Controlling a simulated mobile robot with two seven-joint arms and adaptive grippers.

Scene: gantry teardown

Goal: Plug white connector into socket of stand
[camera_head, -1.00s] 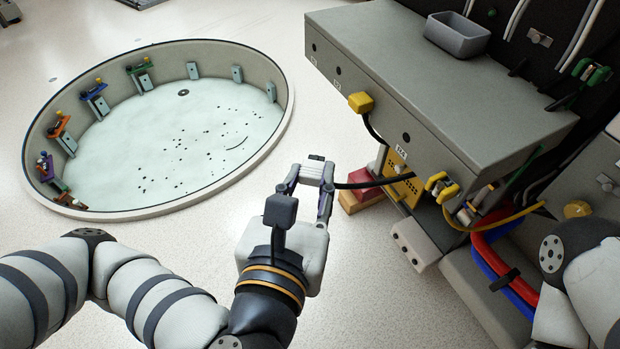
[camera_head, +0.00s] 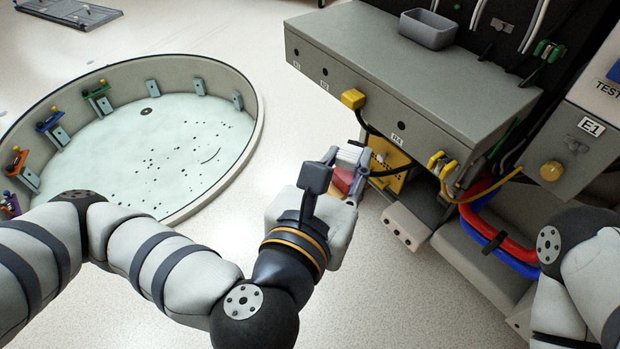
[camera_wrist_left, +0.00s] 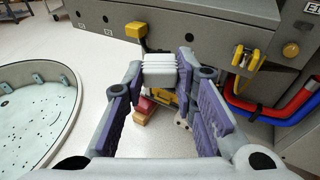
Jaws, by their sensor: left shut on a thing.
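My left gripper (camera_head: 345,172) is shut on the white connector (camera_head: 349,156), a ribbed block with a black cable running from its right side. The connector is held in the air in front of the grey stand (camera_head: 430,75) and looks apart from it. In the left wrist view the white connector (camera_wrist_left: 159,70) sits between the fingertips, below the stand's front face. That face has small dark round holes (camera_head: 401,97) and small white labels. I cannot tell which hole is its socket. The right gripper is out of view; only part of that arm shows.
A yellow plug (camera_head: 353,99) sticks out of the stand's front with a black cable below. A yellow panel (camera_head: 388,160), a yellow clamp-like part (camera_head: 443,165) and red and blue hoses (camera_head: 505,240) are nearby. A round basin (camera_head: 250,140) stands at left.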

